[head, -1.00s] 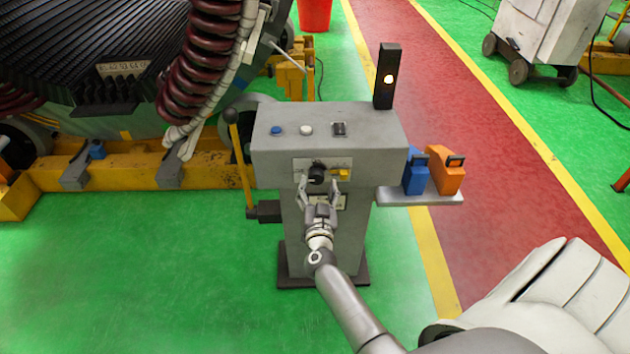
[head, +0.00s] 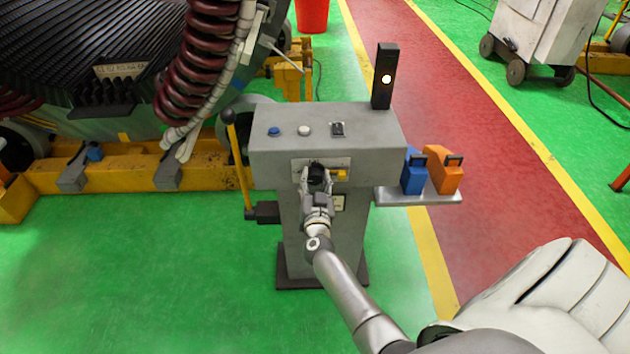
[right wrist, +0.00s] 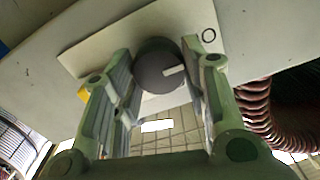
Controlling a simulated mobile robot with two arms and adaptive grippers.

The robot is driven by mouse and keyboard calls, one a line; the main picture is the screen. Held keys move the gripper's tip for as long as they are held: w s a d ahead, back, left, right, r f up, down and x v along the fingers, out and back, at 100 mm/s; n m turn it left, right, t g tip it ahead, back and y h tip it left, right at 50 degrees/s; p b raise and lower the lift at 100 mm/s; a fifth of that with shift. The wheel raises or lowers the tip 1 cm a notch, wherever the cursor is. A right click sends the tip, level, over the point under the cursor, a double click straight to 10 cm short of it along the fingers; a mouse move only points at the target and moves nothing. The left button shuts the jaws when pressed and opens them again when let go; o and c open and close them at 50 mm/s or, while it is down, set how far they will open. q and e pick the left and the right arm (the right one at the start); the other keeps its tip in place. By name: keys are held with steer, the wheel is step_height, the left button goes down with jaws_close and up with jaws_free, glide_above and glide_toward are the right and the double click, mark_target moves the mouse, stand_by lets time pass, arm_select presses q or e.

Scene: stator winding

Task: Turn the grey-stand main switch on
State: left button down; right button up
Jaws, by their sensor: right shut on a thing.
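The grey stand (head: 335,155) is upright near the middle of the head view. Its main switch, a round black knob (head: 316,172) on a pale plate, sits on the front face. In the right wrist view the dark knob (right wrist: 160,68) has a white pointer line slanting to the right. A round mark (right wrist: 208,35) is on the plate, beyond the line's tip. My right gripper (head: 317,179) is shut on the knob, one finger on each side; the fingers (right wrist: 160,75) also show in the right wrist view. My left gripper is out of view.
A yellow block (head: 341,174) sits just right of the knob. A blue button (head: 274,131), a white button (head: 305,130) and a black rocker (head: 338,129) are on top. A black post has a lit lamp (head: 386,79). Blue and orange items stand on a side shelf (head: 425,197).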

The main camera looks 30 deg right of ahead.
steer(key=shift+m, duration=0.5)
steer(key=m, duration=0.2)
steer(key=shift+f+m, duration=0.1)
steer(key=shift+m, duration=0.3)
steer(key=m+b, duration=0.1)
steer(key=m, duration=0.3)
steer(key=shift+d+f+m, duration=0.1)
steer(key=shift+m, duration=0.2)
steer(key=m+b, duration=0.1)
steer(key=m, duration=0.4)
steer(key=shift+s+f, duration=0.1)
steer(key=shift+m+b, duration=0.9)
steer(key=shift+m, duration=1.3)
steer(key=o, duration=1)
